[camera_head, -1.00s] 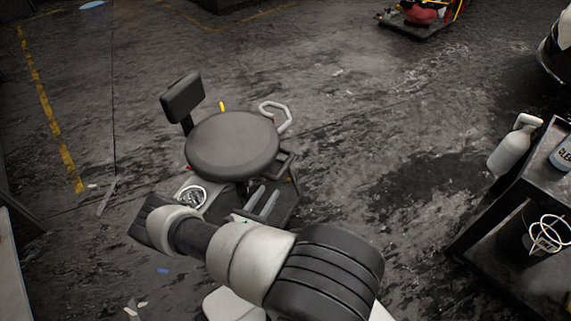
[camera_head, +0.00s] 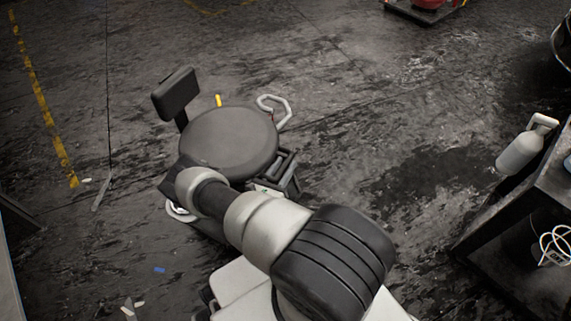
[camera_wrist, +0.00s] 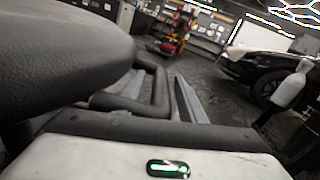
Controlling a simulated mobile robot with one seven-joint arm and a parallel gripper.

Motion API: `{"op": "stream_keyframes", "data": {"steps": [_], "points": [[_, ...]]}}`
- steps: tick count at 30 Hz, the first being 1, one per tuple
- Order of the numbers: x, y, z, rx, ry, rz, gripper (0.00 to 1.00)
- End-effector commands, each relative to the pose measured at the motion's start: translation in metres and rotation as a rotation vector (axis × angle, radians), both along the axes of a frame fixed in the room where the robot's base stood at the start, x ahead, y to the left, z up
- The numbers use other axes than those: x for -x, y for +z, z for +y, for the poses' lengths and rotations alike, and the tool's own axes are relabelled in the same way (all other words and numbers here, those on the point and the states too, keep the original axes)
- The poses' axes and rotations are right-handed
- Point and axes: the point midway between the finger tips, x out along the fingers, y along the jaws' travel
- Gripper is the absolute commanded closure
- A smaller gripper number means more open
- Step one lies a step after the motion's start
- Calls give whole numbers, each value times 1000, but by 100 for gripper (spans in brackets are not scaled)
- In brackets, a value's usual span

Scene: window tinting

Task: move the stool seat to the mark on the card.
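The stool seat (camera_head: 230,140) is a round black cushion with a small backrest (camera_head: 175,93) at its upper left. In the wrist view the seat (camera_wrist: 60,60) fills the left side, close up. A black square loop (camera_wrist: 150,70) stands out beside the seat. My gripper (camera_head: 283,166) is at the seat's lower right, low beside the loop. In the wrist view its grey fingers (camera_wrist: 148,92) appear apart, on either side of the loop's bar; contact is unclear. My arm covers part of the seat's lower edge. I cannot make out the card or its mark.
A pale bent handle (camera_head: 276,108) and a yellow lever (camera_head: 218,100) stick out behind the seat. A dark cart (camera_head: 535,215) with a white spray bottle (camera_head: 522,150) stands at the right. The floor between the stool and cart is clear. A dark car (camera_wrist: 265,68) shows in the wrist view.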

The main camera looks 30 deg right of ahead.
Motion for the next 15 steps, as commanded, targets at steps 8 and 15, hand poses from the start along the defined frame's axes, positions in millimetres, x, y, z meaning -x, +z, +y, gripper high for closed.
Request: {"op": "stream_keyframes", "data": {"steps": [8,15], "points": [[0,0,0,0,0,0,76],[0,0,0,0,0,0,100]]}}
